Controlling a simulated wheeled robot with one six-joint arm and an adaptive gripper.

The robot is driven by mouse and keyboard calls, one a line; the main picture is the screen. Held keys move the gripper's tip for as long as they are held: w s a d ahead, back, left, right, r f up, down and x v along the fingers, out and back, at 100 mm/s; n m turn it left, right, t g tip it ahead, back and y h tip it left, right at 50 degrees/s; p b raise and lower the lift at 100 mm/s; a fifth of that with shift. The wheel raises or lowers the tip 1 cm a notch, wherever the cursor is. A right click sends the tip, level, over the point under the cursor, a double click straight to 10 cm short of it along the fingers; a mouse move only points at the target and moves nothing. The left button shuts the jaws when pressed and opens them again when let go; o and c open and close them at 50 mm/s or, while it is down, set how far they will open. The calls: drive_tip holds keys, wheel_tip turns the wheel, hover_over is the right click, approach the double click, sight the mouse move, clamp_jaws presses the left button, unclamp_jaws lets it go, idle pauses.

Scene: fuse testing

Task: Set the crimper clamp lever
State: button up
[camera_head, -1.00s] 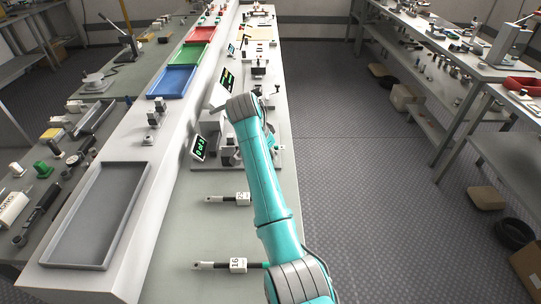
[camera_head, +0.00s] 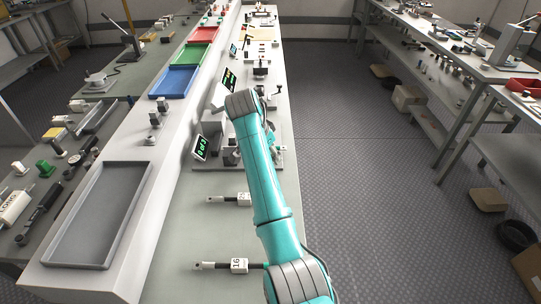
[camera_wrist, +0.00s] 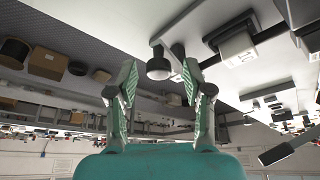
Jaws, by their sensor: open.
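My gripper (camera_wrist: 159,66) is open in the wrist view, its two green-padded fingers apart with nothing held between them. A short round grey knob (camera_wrist: 158,69) on a bent arm shows between and beyond the fingertips; I cannot tell for sure whether it is the clamp lever. In the head view my teal arm reaches over a bench device on a grey base plate (camera_head: 205,185), beside a small screen reading "0 of 3" (camera_head: 201,147). My arm hides much of this device and my gripper there, so the clamp lever cannot be made out clearly.
Two dark rods with white numbered tags (camera_head: 239,265) lie on the near bench. An empty grey tray (camera_head: 98,215) sits on the raised ledge at left, with blue (camera_head: 174,81), green and red trays farther along. The aisle floor (camera_head: 365,200) to the right is clear.

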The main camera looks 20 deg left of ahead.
drive_tip(key=v, duration=0.6)
drive_tip(key=shift+s, duration=0.1)
idle(0.3)
